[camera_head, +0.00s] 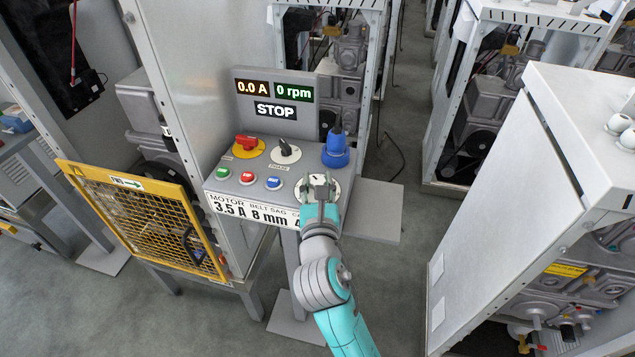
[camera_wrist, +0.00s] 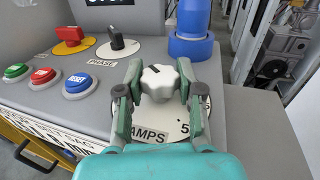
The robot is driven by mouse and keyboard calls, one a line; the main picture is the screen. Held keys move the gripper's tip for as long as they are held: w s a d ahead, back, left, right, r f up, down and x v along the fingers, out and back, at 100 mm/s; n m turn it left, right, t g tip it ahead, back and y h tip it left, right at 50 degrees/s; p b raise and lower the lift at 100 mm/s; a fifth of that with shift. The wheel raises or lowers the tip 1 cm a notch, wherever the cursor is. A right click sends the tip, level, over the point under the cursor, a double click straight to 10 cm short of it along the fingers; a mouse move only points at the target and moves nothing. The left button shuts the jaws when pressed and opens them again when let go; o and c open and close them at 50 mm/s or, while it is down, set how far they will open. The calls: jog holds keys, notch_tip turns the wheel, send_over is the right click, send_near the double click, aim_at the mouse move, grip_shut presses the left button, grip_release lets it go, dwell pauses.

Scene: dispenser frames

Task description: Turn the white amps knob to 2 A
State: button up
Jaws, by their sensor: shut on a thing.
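The white amps knob (camera_wrist: 158,82) is a lobed knob with a dark pointer line. It sits on a round white dial (camera_wrist: 160,125) labelled AMPS, with a 5 at its lower right; the other marks are hidden. In the wrist view the pointer line points up and to the left. My gripper (camera_wrist: 158,78) has one finger on each side of the knob and is shut on it. In the head view my gripper (camera_head: 318,186) is over the dial at the panel's front right and hides much of it. The display (camera_head: 263,88) reads 0.0 A, 0 rpm and STOP.
Behind the dial stand a blue plug (camera_head: 336,150), a black phase knob (camera_head: 285,150) and a red switch (camera_head: 247,142). Green, red and blue buttons (camera_head: 247,178) lie to its left. A yellow mesh guard (camera_head: 150,218) hangs open at left. A grey cabinet (camera_head: 520,190) stands at right.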

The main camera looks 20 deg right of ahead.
jog(key=shift+f, duration=0.1)
jog(key=o, duration=1.2)
jog(key=shift+s, duration=0.1)
jog(key=v, duration=1.1)
jog(key=shift+s, duration=0.4)
